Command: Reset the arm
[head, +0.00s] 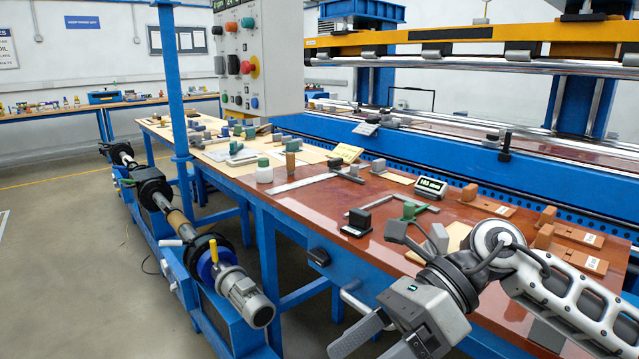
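My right arm (570,300) comes in from the lower right, over the near end of the red-brown worktable (330,215). Its white link runs to a round joint, then a black wrist and a grey hand. My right gripper (378,338) points down and left at the bottom edge, in front of the table's near side. My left arm and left gripper are not in view.
A control panel (250,55) hangs beside a blue post (172,90). A shaft with a motor (245,297) runs along the left. Floor is open at left.

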